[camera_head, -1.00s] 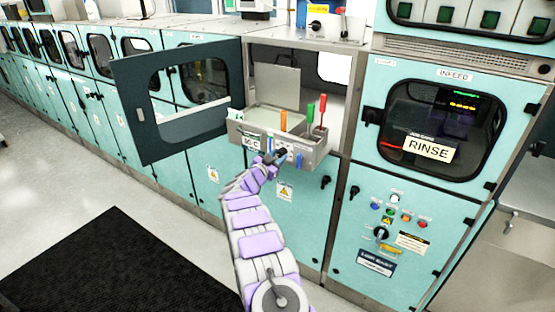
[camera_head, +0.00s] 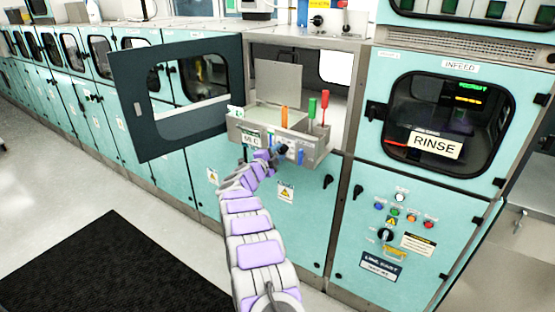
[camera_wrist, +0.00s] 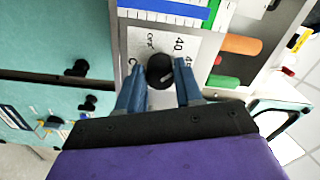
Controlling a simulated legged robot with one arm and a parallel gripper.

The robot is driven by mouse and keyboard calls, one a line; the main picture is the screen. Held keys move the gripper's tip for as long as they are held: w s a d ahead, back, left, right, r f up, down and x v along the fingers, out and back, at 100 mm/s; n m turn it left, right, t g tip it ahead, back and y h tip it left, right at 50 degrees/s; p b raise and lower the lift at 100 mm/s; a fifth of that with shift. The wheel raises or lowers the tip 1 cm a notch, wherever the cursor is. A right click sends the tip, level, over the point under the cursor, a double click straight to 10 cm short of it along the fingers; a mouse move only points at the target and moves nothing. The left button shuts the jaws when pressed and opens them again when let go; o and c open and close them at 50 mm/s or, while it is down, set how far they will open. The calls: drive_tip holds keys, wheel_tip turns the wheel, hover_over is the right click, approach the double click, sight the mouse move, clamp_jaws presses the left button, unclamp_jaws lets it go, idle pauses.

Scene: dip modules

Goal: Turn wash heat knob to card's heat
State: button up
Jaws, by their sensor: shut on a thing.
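The black wash heat knob (camera_wrist: 160,72) sits on a light dial plate (camera_wrist: 185,45) with printed marks, among them a 40, in the wrist view. My gripper (camera_wrist: 159,66) has its two blue fingers on either side of the knob and is shut on it. In the head view my gripper (camera_head: 279,151) is at the front of the grey module box and hides most of the knob. A white label card (camera_head: 251,139) is on the box front, left of my gripper; its lettering is too blurred to read surely.
The grey box (camera_head: 318,150) holds orange, green and red upright handles. A dark windowed door (camera_head: 128,100) stands open to the left. The RINSE cabinet (camera_head: 480,190) is at right. A black mat (camera_head: 110,265) lies on the floor.

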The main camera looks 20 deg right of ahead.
drive_tip(key=m+b, duration=0.1)
drive_tip(key=m, duration=0.1)
drive_tip(key=m+b, duration=0.1)
drive_tip(key=b, duration=0.1)
drive_tip(key=shift+f+m, duration=0.2)
drive_tip(key=shift+m, duration=0.2)
drive_tip(key=m+b, duration=0.3)
drive_tip(key=shift+m, duration=0.3)
drive_tip(key=m+b, duration=0.1)
drive_tip(key=m, duration=0.1)
drive_tip(key=shift+m+b, duration=0.35)
drive_tip(key=shift+m, duration=0.05)
drive_tip(key=m, duration=0.2)
drive_tip(key=shift+s+r+m+b, duration=0.1)
drive_tip(key=shift+r+m+b, duration=0.05)
drive_tip(key=shift+m+b, duration=0.15)
drive_tip(key=m, duration=1)
drive_tip(key=shift+s+m, duration=0.1)
drive_tip(key=shift+m, duration=0.3)
drive_tip(key=shift+r, duration=0.1)
